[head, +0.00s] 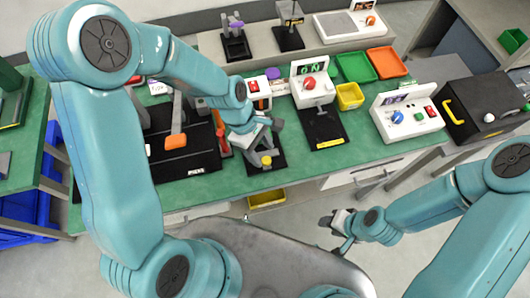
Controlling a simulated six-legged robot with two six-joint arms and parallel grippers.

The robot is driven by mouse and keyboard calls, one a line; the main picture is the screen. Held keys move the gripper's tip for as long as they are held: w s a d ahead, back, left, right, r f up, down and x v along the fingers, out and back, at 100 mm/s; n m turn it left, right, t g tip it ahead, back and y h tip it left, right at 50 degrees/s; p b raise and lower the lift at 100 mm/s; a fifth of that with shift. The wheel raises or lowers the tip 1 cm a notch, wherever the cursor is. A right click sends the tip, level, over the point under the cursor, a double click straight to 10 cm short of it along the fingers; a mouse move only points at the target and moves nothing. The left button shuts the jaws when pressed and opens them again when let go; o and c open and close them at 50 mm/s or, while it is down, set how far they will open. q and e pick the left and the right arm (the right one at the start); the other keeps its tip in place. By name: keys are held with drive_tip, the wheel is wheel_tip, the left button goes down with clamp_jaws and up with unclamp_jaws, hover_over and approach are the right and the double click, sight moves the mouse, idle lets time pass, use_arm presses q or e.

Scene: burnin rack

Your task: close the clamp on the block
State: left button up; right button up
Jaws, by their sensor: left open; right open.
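A small black-based fixture (277,163) with a yellow-tipped part (266,160) stands at the table's front edge, and may be the clamp. My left gripper (262,137) is right above it, open, and hides much of it. I cannot tell whether they touch, and no block can be made out there. Left of it, a lever with an orange grip (176,141) stands on a large black plate (197,160), partly hidden by my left arm. My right gripper (337,226) is open and empty, in front of the table and below its top, away from the fixtures.
On the green table (360,149) stand a white box with a red button (311,94), a yellow bin (349,97) and a white panel with a blue knob (408,117). Green (356,67) and orange (386,62) trays lie behind. A black case (485,105) is at right.

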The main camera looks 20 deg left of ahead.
sight(267, 160)
use_arm(q)
drive_tip(key=x, duration=0.2)
drive_tip(key=shift+f, duration=0.45)
drive_tip(key=shift+d, duration=0.2)
drive_tip(key=shift+a, duration=0.1)
clamp_jaws()
drive_tip(key=shift+w+a, duration=0.25)
drive_tip(key=shift+w, duration=0.2)
drive_tip(key=shift+w+a, duration=0.45)
drive_tip(key=shift+w, duration=0.25)
drive_tip(key=shift+w+a, duration=0.4)
drive_tip(key=shift+w, duration=0.25)
drive_tip(key=shift+c, duration=1.7)
unclamp_jaws()
drive_tip(key=o, duration=0.3)
